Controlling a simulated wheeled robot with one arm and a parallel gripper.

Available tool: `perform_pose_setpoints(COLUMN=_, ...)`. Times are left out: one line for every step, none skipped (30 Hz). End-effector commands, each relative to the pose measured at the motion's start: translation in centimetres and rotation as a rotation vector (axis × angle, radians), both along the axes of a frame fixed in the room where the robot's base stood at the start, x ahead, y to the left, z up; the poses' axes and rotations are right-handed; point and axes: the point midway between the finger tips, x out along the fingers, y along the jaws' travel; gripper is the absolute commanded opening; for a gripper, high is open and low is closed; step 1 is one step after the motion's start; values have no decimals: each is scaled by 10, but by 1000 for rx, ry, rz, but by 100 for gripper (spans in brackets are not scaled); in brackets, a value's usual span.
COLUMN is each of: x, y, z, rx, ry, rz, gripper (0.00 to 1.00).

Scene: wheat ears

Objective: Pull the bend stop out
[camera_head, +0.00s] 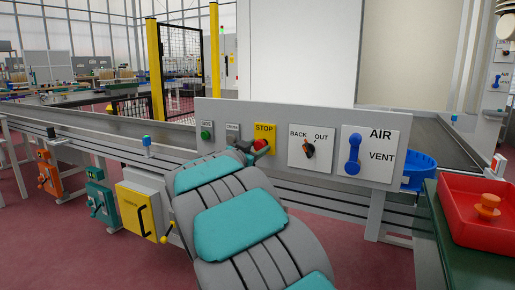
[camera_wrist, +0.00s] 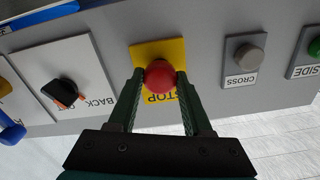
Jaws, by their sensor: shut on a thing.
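The bend stop is a red round knob (camera_head: 262,145) on a yellow plate marked STOP (camera_head: 264,129), on the grey panel. In the wrist view the red knob (camera_wrist: 160,75) sits between my two green fingertips, in front of the yellow plate (camera_wrist: 167,51). My gripper (camera_wrist: 160,77) is shut on the knob, one finger on each side. In the head view my gripper (camera_head: 251,148) reaches the knob from the left, and my grey and teal arm fills the lower middle. How far the knob stands out from its plate is hard to tell.
On the panel (camera_head: 212,113), a green SIDE button (camera_head: 205,135) and a grey CROSS button (camera_wrist: 249,57) are left of STOP in the head view. A black BACK/OUT selector (camera_head: 309,150) and blue AIR/VENT lever (camera_head: 353,153) are right. A red tray (camera_head: 454,222) stands far right.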

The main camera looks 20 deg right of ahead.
Motion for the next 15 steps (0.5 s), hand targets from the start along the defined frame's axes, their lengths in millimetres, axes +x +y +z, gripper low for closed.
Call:
perform_pose_setpoints(x=0, y=0, z=0, rx=0, ry=0, rz=0, gripper=0)
perform_pose_setpoints(x=0, y=0, z=0, rx=1, ry=1, rz=0, gripper=0)
perform_pose_setpoints(x=-1, y=1, z=1, rx=1, ry=1, rz=0, gripper=0)
perform_pose_setpoints(x=-1, y=2, z=1, rx=0, ry=1, rz=0, gripper=0)
perform_pose_setpoints(x=-2, y=3, z=1, rx=1, ry=2, rz=1, gripper=0)
perform_pose_setpoints(x=-4, y=5, z=2, rx=0, ry=3, rz=1, gripper=0)
perform_pose_setpoints(x=-5, y=6, z=2, rx=0, ry=4, rz=0, gripper=0)
perform_pose_setpoints(x=-6, y=8, z=1, rx=1, ry=4, rz=-1, gripper=0)
perform_pose_setpoints(x=-8, y=11, z=1, rx=1, ry=5, rz=0, gripper=0)
perform_pose_setpoints(x=-9, y=13, z=1, rx=0, ry=5, rz=2, gripper=0)
perform_pose_setpoints(x=-10, y=14, z=1, rx=0, ry=5, rz=2, gripper=0)
perform_pose_setpoints(x=-10, y=15, z=0, rx=2, ry=4, rz=2, gripper=0)
perform_pose_setpoints(x=-11, y=15, z=-1, rx=1, ry=4, rz=3, gripper=0)
perform_pose_setpoints(x=-11, y=16, z=-1, rx=1, ry=2, rz=3, gripper=0)
perform_pose_setpoints(x=-11, y=15, z=-2, rx=1, ry=2, rz=2, gripper=0)
